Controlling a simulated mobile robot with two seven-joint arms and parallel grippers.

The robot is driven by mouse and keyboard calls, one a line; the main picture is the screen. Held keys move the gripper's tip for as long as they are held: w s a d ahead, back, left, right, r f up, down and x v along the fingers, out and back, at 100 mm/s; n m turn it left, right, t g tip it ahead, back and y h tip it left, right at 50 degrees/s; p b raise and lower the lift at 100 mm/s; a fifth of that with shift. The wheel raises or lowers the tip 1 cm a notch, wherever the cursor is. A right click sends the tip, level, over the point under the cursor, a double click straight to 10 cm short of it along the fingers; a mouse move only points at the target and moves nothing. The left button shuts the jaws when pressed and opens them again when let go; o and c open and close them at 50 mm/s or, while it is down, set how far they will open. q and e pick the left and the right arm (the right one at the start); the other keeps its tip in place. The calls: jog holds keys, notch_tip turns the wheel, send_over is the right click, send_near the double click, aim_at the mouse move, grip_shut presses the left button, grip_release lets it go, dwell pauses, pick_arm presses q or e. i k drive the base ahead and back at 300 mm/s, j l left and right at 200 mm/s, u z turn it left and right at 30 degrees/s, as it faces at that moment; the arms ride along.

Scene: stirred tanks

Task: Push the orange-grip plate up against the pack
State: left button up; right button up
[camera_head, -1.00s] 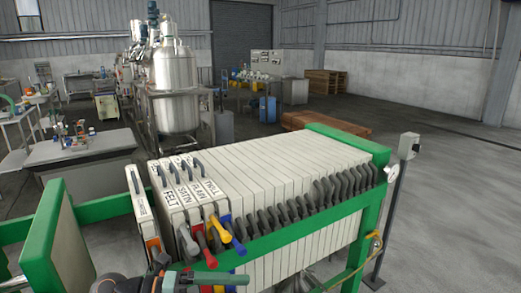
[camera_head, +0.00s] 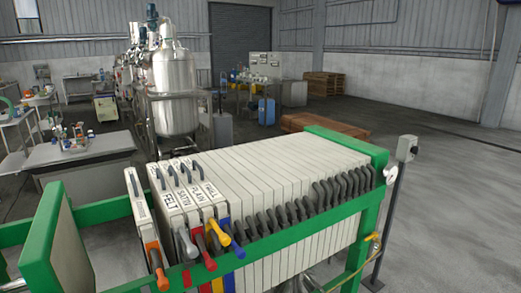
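The orange-grip plate (camera_head: 141,210) is a thin, pale upright plate at the left end of the row in the head view. The pack of pale plates (camera_head: 270,175) runs on to the right, upright and close together. Neither of my grippers is in view.
A green frame rail (camera_head: 310,230) runs along the front of the pack to a green end post (camera_head: 368,225). A pale, green-edged end plate (camera_head: 65,240) stands apart at the left. A grey post with a box (camera_head: 406,148) stands right of the frame.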

aim_at(151, 239)
jog(key=i+l, duration=0.3)
jog(key=i+l+u, duration=0.5)
jog(key=i+l, duration=0.15)
jog(key=u, duration=1.05)
jog(key=k+l, duration=0.05)
